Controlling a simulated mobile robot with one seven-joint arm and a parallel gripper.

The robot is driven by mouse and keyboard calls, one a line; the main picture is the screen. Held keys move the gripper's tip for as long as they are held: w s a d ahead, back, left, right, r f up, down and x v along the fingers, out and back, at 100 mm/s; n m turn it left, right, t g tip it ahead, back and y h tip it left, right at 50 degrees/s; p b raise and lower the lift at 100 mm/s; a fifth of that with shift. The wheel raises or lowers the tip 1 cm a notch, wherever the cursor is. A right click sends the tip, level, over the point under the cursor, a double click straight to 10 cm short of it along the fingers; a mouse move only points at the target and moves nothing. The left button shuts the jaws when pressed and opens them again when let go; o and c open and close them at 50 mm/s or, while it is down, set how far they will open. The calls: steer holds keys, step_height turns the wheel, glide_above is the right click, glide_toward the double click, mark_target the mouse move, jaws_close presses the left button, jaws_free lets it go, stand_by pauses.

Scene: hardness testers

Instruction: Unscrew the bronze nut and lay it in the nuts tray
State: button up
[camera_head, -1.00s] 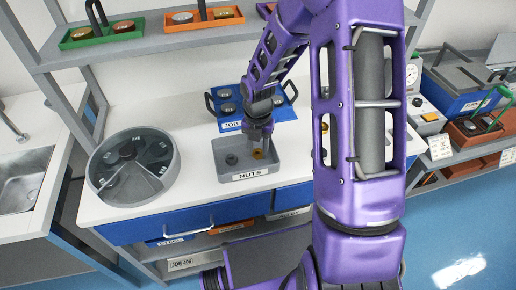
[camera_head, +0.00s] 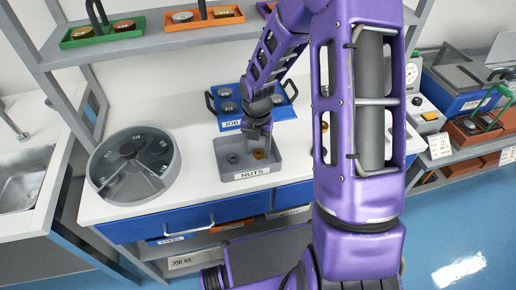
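The nuts tray (camera_head: 229,176) is a grey open box labelled "NUTS" on the white counter. A bronze-coloured nut (camera_head: 259,154) lies in its right half, and a dark grey nut (camera_head: 233,158) lies to the left of it. My gripper (camera_head: 263,147) points down over the right part of the tray, very near the bronze nut. The fingers are small and partly overlap the nut's surroundings, so I cannot tell whether they are open or touch it.
A blue job tray (camera_head: 285,113) with round pieces stands just behind the nuts tray. A round grey sectioned dish (camera_head: 170,180) stands to the left. A shelf (camera_head: 160,47) with green and orange trays crosses above. Clear white counter lies between dish and tray.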

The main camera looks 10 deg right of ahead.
step_height(320, 180, up, 17)
steer(key=p, duration=0.3)
steer(key=shift+s+d+r, duration=0.15)
steer(key=shift+r, duration=0.05)
